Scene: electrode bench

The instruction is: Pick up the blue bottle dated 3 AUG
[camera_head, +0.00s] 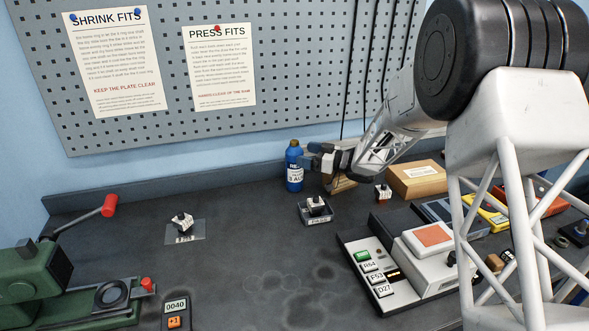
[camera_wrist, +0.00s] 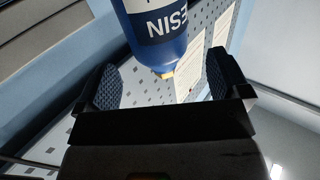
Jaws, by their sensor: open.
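The blue bottle (camera_head: 294,167) stands upright on the bench near the back wall. Its white label reads "3 AUG" in part. In the wrist view, the bottle (camera_wrist: 170,52) shows upside down with white letters "ESIN" and a small yellowish cap, lined up between the two fingers. My gripper (camera_head: 313,158) is just right of the bottle, level with its upper part, reaching left. In the wrist view, my gripper (camera_wrist: 163,85) is open, with blue ridged pads on either side and nothing held. I cannot tell whether either finger touches the bottle.
A wooden block (camera_head: 338,184) stands just beneath my gripper. A cardboard box (camera_head: 418,180) is to the right. A control panel (camera_head: 385,272) is front right.

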